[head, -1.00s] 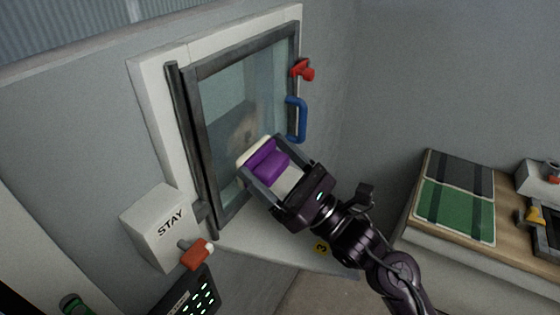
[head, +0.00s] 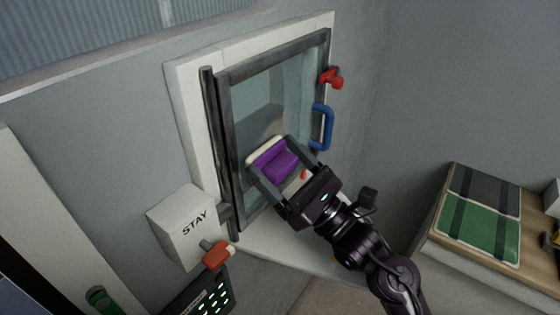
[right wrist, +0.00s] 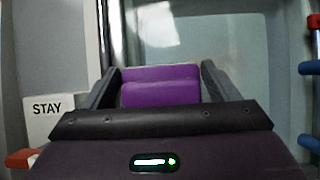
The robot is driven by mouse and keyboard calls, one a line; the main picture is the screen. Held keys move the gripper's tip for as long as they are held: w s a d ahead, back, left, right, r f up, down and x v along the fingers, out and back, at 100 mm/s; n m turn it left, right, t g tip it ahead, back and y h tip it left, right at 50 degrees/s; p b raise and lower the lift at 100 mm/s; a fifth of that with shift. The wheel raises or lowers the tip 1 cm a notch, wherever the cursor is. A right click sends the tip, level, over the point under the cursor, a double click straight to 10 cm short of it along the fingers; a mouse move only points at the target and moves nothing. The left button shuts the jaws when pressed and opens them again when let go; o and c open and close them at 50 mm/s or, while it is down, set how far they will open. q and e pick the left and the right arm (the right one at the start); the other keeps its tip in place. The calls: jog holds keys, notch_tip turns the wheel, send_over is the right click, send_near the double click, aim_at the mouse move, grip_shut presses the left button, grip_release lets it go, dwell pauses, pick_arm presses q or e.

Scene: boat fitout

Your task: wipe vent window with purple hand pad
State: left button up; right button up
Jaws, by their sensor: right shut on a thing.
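The vent window (head: 285,95) is a pale, glossy pane in a dark frame on the grey wall. My right gripper (head: 269,153) is in front of its lower part, shut on the purple hand pad (head: 278,166). The pad has a purple grip and a cream face turned to the glass; I cannot tell if it touches. In the right wrist view the pad (right wrist: 160,86) sits between the two fingers, with the pane beyond. A whitish patch shows on the pane there, smear or reflection, I cannot tell. The glass behind the pad is hidden. My left gripper is out of view.
A blue handle (head: 323,127) and a red knob (head: 332,78) stand out at the window's right side. A white STAY box (head: 186,222) with a red lever (head: 217,256) is at lower left. A bench with a green panel (head: 478,226) is at right.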

aim_at(282, 151)
jog(key=shift+w+a+b, duration=0.4)
jog(key=shift+w+a, duration=0.1)
jog(key=shift+a, duration=0.15)
jog(key=shift+w+d+f+b, duration=0.1)
jog(key=shift+w+d+b, duration=0.9)
jog(key=shift+w, duration=0.15)
jog(key=shift+w+d+b, duration=0.55)
jog(key=shift+w+b, duration=0.05)
jog(key=shift+w, duration=0.15)
jog(key=shift+w+d+b, duration=0.3)
jog(key=shift+w+b, duration=0.05)
jog(key=shift+w, duration=0.2)
jog(key=shift+w+d+b, duration=0.3)
jog(key=shift+w+b, duration=0.05)
jog(key=shift+w, duration=0.15)
jog(key=shift+w+d, duration=0.25)
jog(key=shift+w, duration=0.1)
